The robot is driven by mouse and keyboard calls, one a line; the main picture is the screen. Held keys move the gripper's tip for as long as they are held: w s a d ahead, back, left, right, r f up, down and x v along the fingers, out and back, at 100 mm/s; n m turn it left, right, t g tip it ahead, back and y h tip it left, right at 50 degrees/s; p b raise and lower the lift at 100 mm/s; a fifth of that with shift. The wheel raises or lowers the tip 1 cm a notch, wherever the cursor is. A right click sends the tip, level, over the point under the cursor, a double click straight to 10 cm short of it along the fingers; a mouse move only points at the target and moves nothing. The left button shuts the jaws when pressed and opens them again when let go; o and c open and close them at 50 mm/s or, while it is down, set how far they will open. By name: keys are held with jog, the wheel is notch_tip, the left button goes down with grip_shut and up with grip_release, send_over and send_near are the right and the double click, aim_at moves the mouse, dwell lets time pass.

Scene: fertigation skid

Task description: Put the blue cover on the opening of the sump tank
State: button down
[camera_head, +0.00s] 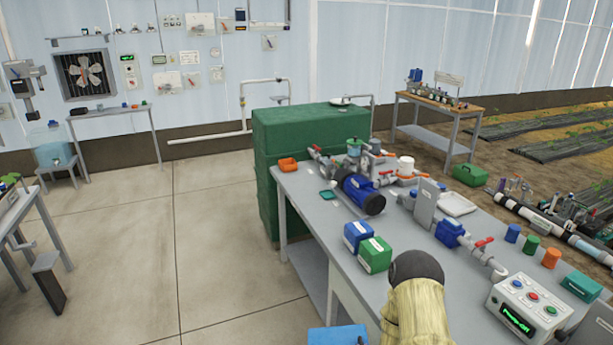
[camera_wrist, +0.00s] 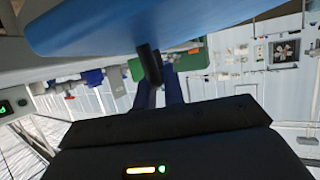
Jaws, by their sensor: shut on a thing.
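The blue cover (camera_wrist: 150,25) fills the top of the wrist view as a broad flat slab, close to the camera. In the head view a piece of the blue cover (camera_head: 338,336) shows at the bottom edge, left of my arm, beside the bench; my gripper is out of sight there. A large green tank (camera_head: 300,150), perhaps the sump tank, stands behind the bench. A small pale item lies on its top; I cannot make out the opening.
The grey bench (camera_head: 305,215) carries a blue pump (camera_head: 360,192), pipes, a blue box (camera_head: 357,236), a green box (camera_head: 375,254) and a control box (camera_head: 525,308). My arm reaches low over its near edge. Open floor (camera_head: 215,240) lies left of the bench.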

jog(key=shift+s+f, duration=1.2)
jog(key=shift+f, duration=0.15)
